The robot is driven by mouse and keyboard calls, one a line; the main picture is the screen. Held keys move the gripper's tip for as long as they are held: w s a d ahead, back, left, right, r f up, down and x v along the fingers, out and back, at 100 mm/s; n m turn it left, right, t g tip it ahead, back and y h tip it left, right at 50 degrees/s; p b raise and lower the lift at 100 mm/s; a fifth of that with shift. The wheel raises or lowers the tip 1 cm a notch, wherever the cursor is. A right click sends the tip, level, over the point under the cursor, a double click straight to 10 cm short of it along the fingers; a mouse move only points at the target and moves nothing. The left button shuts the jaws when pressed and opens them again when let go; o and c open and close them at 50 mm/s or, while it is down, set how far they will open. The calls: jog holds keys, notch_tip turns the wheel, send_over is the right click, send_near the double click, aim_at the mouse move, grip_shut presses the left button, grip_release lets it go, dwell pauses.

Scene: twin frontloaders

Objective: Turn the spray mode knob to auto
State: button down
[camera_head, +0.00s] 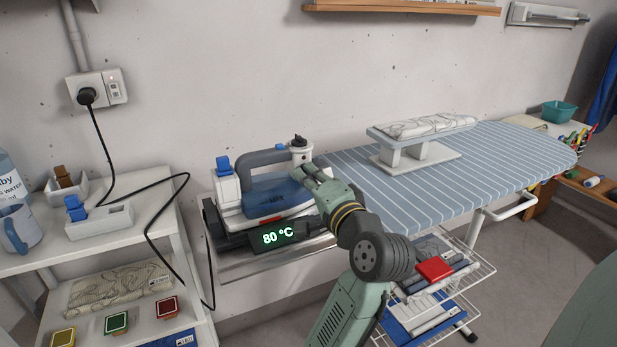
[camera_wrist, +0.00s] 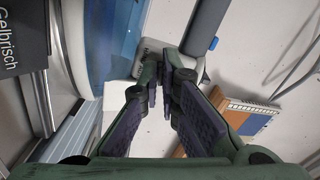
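The steam iron (camera_head: 280,193), blue and white with a grey handle, rests on its station at the left end of the ironing board. A small black knob (camera_head: 299,140) tops the white part at the iron's right end; I cannot read its setting. My gripper (camera_head: 313,170) is beside and just below that white part, apart from the black knob. In the wrist view my gripper (camera_wrist: 163,72) has its two fingertips close together with a narrow gap, and nothing is seen between them. The iron's white end (camera_wrist: 152,52) lies beyond the tips. No knob is clear there.
The station's display (camera_head: 278,236) reads 80 °C. A striped ironing board (camera_head: 480,165) extends right, bearing a small sleeve board (camera_head: 425,142). A black cord (camera_head: 150,187) runs from the wall socket (camera_head: 98,88) past the white shelf (camera_head: 150,225) at left.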

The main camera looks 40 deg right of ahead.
jog(key=shift+f+n, duration=0.1)
jog(key=shift+n, duration=1.1)
jog(key=c, duration=2.3)
grip_release()
jog(key=o, duration=0.5)
jog(key=v, duration=1.2)
